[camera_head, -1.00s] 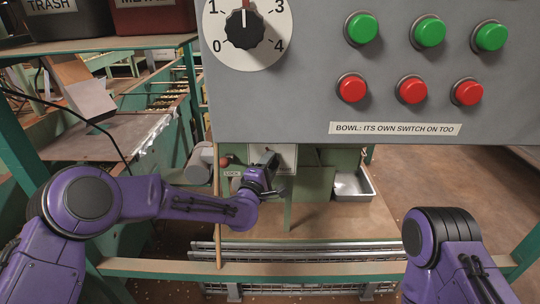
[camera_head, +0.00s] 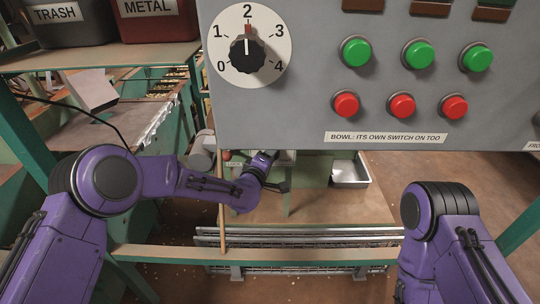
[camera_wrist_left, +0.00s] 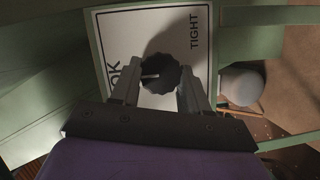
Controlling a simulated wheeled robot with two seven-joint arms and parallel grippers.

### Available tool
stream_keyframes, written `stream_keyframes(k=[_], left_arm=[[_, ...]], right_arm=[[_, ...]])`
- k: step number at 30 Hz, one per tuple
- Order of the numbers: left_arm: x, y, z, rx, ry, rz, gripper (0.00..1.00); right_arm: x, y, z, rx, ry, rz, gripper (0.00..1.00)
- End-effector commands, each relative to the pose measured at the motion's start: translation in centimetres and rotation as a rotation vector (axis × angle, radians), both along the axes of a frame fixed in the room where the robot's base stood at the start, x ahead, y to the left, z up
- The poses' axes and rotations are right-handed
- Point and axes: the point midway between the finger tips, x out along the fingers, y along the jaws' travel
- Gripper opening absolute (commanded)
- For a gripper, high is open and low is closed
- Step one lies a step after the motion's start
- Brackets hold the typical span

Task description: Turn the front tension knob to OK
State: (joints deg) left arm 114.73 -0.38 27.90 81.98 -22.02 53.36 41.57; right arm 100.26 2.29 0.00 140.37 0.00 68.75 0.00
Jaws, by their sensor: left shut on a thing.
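The tension knob (camera_wrist_left: 160,74) is black and scalloped, on a white plate (camera_wrist_left: 125,28) marked OK on the left and TIGHT at the upper right in the left wrist view. Its short white pointer line lies toward the left, on the OK side. My left gripper (camera_wrist_left: 161,88) is shut on the knob, one finger on each side. In the head view my left gripper (camera_head: 268,158) is under the grey panel's lower edge, and the knob is hidden there. My right arm shows at the lower right, but its gripper is out of view.
The grey control panel (camera_head: 290,125) overhangs my left gripper, with a dial (camera_head: 247,52) pointing to 2 and green and red buttons. A metal tray (camera_head: 350,173) stands to the right. A green rail (camera_head: 270,254) crosses in front.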

Motion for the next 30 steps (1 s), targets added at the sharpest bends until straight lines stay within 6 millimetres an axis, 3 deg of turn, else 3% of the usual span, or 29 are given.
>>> stream_keyframes(k=[7, 8, 10, 21, 30], left_arm=[[0.0, 0.0, -0.1, 0.001, 0.002, 0.000, 0.15], [0.0, 0.0, -0.1, 0.001, 0.002, 0.000, 0.48], [0.0, 0.0, -0.1, 0.001, 0.002, 0.000, 0.71], [-0.6, 0.3, 0.2, 0.000, 0.001, 0.000, 0.71], [-6.8, 2.8, 0.9, 0.001, 0.003, -0.001, 0.71]], right_arm=[[0.0, 0.0, 0.0, 0.000, 0.000, 0.000, 0.38], [0.0, 0.0, 0.0, 0.000, 0.000, 0.000, 0.38], [0.0, 0.0, 0.0, 0.000, 0.000, 0.000, 0.38], [0.0, 0.0, 0.3, 0.000, 0.000, 0.000, 0.38], [0.0, 0.0, 1.7, 0.000, 0.000, 0.000, 0.38]])
